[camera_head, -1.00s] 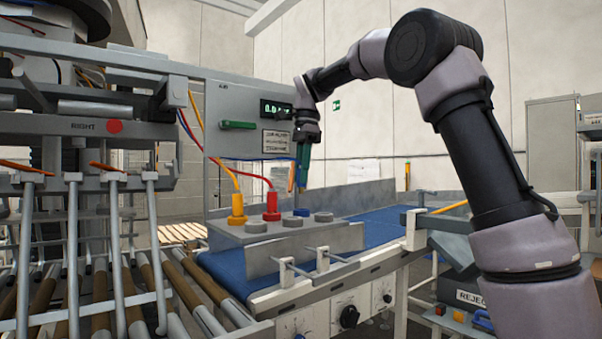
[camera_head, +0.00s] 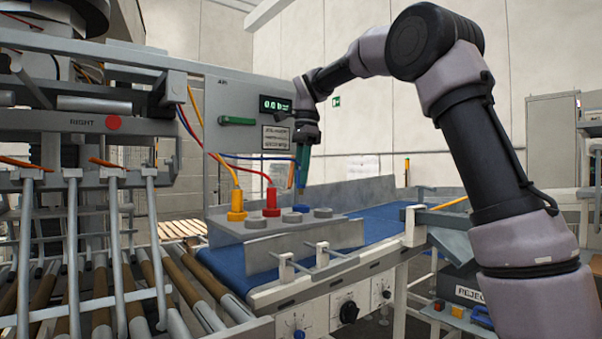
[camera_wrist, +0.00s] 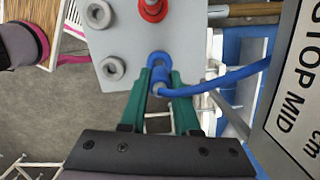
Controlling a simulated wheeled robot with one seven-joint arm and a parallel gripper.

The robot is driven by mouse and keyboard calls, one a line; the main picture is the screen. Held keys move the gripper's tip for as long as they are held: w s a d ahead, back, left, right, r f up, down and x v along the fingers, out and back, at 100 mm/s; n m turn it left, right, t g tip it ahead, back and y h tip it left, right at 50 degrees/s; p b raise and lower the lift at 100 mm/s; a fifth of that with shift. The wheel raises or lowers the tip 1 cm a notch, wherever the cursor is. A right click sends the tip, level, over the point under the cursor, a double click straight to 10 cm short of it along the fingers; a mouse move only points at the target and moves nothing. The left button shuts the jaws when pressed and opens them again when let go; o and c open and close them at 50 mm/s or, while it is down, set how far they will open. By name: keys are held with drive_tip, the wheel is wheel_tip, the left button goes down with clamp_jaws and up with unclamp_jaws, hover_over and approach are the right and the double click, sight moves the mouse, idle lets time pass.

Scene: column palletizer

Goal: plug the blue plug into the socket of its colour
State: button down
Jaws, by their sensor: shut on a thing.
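My gripper (camera_head: 302,188) has green fingers pointing down over the socket box (camera_head: 240,229). In the wrist view my gripper (camera_wrist: 160,88) is shut on the blue plug (camera_wrist: 159,76), whose blue cable runs off to the right. The blue socket (camera_head: 299,208) is on the box top just below the fingertips. In the wrist view the blue socket (camera_wrist: 160,57) shows as a ring right beyond the plug's end, nearly in line with it. I cannot tell whether the plug touches the socket. In the head view the fingers largely hide the plug.
A metal guard (camera_head: 350,192) stands behind, along the blue conveyor (camera_head: 385,222).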

sight(301, 188)
drive_tip(key=shift+f, duration=2.2)
idle(2.0)
drive_tip(key=c, duration=0.6)
unclamp_jaws()
drive_tip(key=shift+o, duration=0.2)
wheel_tip(301, 188, up, 11)
drive_tip(key=d, duration=0.1)
drive_tip(key=s+d+f+n+t, duration=0.25)
drive_tip(key=s+d+n, duration=0.25)
drive_tip(key=s+d, duration=0.6)
drive_tip(key=s+d+f+n+t, duration=0.4)
drive_tip(key=s+d+f, duration=0.4)
drive_tip(key=s+f, duration=0.4)
drive_tip(key=shift+s+t+y, duration=0.4)
drive_tip(key=shift+s+t, duration=0.25)
drive_tip(key=shift+s, duration=0.1)
